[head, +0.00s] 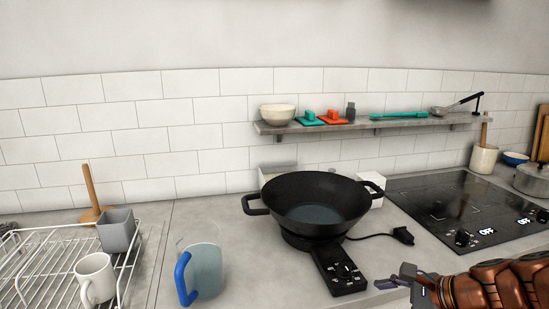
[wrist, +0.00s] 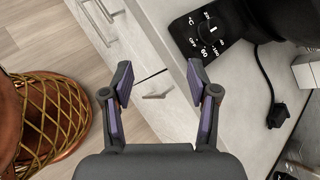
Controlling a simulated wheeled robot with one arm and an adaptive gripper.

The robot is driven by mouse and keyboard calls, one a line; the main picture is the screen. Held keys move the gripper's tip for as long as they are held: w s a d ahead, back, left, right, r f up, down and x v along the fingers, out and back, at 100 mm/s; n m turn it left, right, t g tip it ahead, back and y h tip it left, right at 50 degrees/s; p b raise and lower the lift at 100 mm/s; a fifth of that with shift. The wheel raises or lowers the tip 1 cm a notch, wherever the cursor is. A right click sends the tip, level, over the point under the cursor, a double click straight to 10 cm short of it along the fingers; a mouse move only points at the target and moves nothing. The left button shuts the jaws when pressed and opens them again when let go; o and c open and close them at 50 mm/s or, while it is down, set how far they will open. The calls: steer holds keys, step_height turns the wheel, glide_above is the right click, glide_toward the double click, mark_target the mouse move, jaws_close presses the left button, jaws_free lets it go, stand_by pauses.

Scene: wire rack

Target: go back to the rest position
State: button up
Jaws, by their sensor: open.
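My gripper (head: 395,281) is at the lower right of the head view, by the front edge of the counter and right of the portable hotplate. In the wrist view my gripper (wrist: 158,82) has its two fingers spread apart, with nothing between them. Behind the fingers are the counter's front edge and drawer fronts with handles (wrist: 157,96).
A black wok (head: 318,205) sits on the hotplate (head: 340,272); its cord runs right. A glass pitcher (head: 208,268) with a blue handle stands left of it. A wire rack (head: 40,270) holds a white mug (head: 94,277) and grey cup (head: 116,231). A cooktop (head: 455,205) is right.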

steer(key=s+a+n+g+h+p, duration=0.25)
steer(key=s+a+n+g, duration=0.35)
steer(key=s+a+n, duration=0.45)
steer(key=s+d+r+n+g+h+p, duration=0.1)
steer(key=s+d+n+g+h+p, duration=0.1)
steer(key=s+d+n+h, duration=0.3)
steer(key=s+d+n, duration=0.1)
steer(key=s+n, duration=0.3)
steer(key=s, duration=0.3)
steer(key=shift+s+n+g+p, duration=0.3)
steer(key=shift+s+n, duration=0.05)
steer(key=shift+d, duration=0.1)
